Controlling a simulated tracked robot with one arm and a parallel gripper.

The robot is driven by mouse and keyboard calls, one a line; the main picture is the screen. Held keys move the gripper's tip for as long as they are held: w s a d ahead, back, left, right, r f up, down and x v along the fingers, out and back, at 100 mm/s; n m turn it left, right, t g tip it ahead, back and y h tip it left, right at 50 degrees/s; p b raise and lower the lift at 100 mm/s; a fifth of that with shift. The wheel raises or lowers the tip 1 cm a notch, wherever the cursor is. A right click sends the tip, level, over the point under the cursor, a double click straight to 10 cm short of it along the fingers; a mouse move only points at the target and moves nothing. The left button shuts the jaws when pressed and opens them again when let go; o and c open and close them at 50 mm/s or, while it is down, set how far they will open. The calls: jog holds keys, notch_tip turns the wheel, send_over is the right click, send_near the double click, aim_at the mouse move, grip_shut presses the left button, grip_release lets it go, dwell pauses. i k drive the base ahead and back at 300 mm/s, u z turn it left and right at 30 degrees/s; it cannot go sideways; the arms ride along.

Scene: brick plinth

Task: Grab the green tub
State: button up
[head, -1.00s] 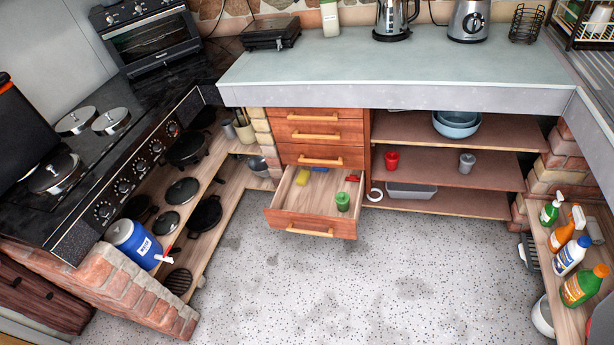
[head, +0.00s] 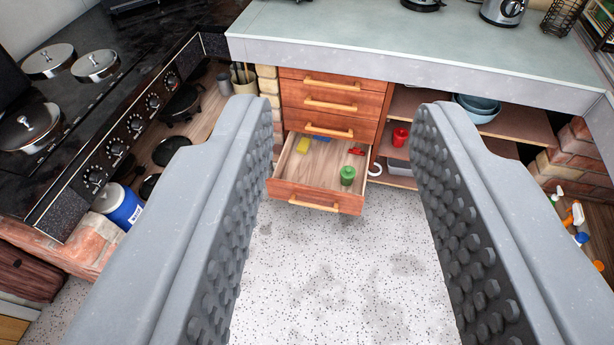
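The green tub (head: 347,175) is a small green cylinder with a lid. It stands upright inside the open bottom drawer (head: 316,197), right of the drawer's middle. My gripper (head: 342,112) is open and empty, with its two grey studded fingers wide apart at the left and right of the head view. The drawer and the tub show in the gap between the fingers, farther away and not touched.
A yellow item (head: 303,145), a blue item (head: 323,138) and a red item (head: 357,151) lie at the drawer's back. A stove (head: 95,125) stands left, open shelves (head: 405,100) right, partly hidden by my fingers. The speckled floor (head: 320,270) in front is clear.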

aim_at(344, 182)
jog(key=u, duration=0.2)
jog(key=i, duration=1.65)
jog(key=z, duration=0.05)
